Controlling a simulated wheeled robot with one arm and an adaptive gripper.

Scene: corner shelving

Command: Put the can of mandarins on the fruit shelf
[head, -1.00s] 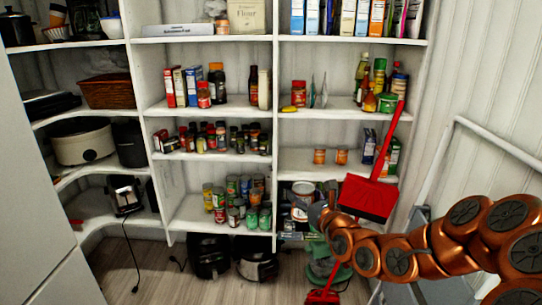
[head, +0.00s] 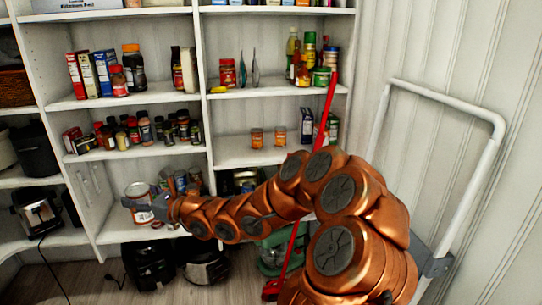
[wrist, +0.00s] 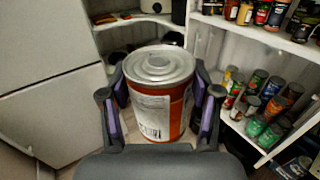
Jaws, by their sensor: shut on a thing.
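A large can (wrist: 160,110) with an orange and white label and a bare metal top is upright in the wrist view. My gripper (wrist: 161,95) is shut on it, with one finger on each side. In the head view the can (head: 137,190) is held by my gripper (head: 142,204) in front of the lower middle shelf. That shelf (wrist: 238,130) carries several smaller cans, to the right of the held can in the wrist view. No label names a fruit shelf. The held can hides part of the lower shelf in the head view.
Two small orange jars (head: 268,138) stand on a right-hand shelf (head: 235,152) with bare room to their left. Jars (head: 145,130) crowd the shelf above the cans. Black appliances (head: 150,264) stand on the floor below. A red broom (head: 327,110) leans at the right.

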